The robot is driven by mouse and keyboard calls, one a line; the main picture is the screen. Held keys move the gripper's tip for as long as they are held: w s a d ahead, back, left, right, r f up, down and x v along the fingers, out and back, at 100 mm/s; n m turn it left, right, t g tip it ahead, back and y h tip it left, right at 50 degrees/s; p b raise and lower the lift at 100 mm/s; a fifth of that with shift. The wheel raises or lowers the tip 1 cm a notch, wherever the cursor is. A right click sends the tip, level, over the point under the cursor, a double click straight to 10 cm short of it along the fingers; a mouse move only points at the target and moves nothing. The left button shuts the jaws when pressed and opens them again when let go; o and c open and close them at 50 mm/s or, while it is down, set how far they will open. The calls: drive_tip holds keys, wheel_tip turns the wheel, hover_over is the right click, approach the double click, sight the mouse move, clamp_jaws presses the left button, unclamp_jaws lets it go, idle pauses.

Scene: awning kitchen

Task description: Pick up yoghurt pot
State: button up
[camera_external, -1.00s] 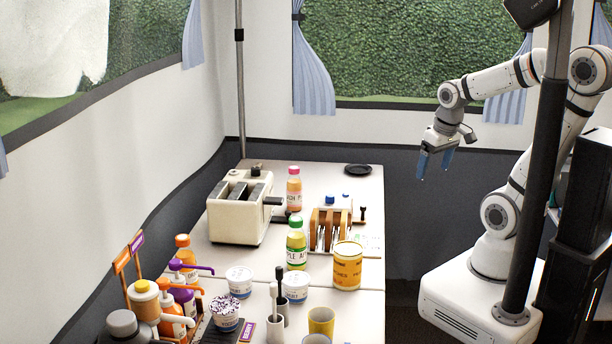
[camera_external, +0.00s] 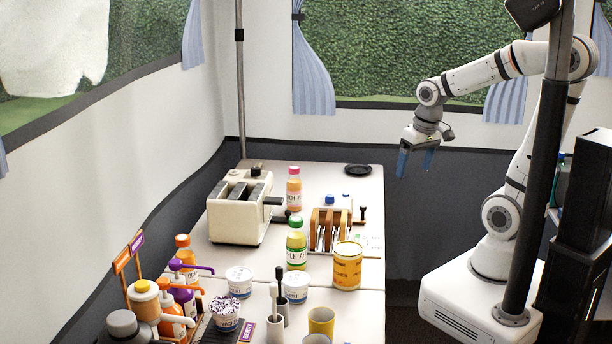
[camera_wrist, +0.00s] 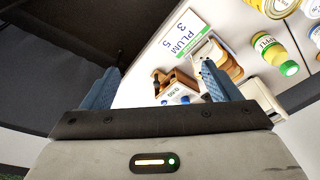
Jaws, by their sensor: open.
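Two white yoghurt pots with blue lettering stand upright on the table, one yoghurt pot (camera_external: 240,283) at the left and another yoghurt pot (camera_external: 295,288) just right of it. A third yoghurt pot (camera_external: 226,316) with a purple-speckled top stands nearer the front, on a dark mat. My gripper (camera_external: 414,162) is open and empty, in the air right of the table's far end, fingers pointing down and well away from the pots. In the wrist view my gripper (camera_wrist: 165,85) shows two blue fingers spread apart. I cannot make out a yoghurt pot in the wrist view.
The white table (camera_external: 225,258) also holds a toaster (camera_external: 238,212), a green-capped bottle (camera_external: 296,247), a yellow tin (camera_external: 347,267), a wooden rack (camera_external: 327,230) and a yellow cup (camera_external: 321,322). Pump bottles (camera_external: 172,313) crowd the front left. A black plate (camera_external: 358,170) lies at the far end.

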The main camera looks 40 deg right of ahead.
drive_tip(key=w+a+f+m+g, duration=0.1)
drive_tip(key=w+a+f, duration=0.15)
drive_tip(key=a, duration=0.35)
drive_tip(key=w+a+f, duration=0.1)
drive_tip(key=w+a, duration=0.3)
drive_tip(key=a, duration=0.3)
drive_tip(key=m+g+b, duration=0.1)
drive_tip(key=m+b, duration=0.1)
hover_over(296, 278)
drive_tip(key=f, duration=1.2)
drive_tip(key=shift+a+f, duration=0.3)
drive_tip(key=shift+f, duration=0.05)
drive_tip(key=f, duration=0.4)
drive_tip(key=f+p, duration=0.1)
drive_tip(key=f, duration=0.2)
drive_tip(key=shift+d+f, duration=0.1)
drive_tip(key=shift+d, duration=0.15)
drive_tip(key=shift+f, duration=0.2)
drive_tip(key=shift+c, duration=0.3)
drive_tip(key=c, duration=0.9)
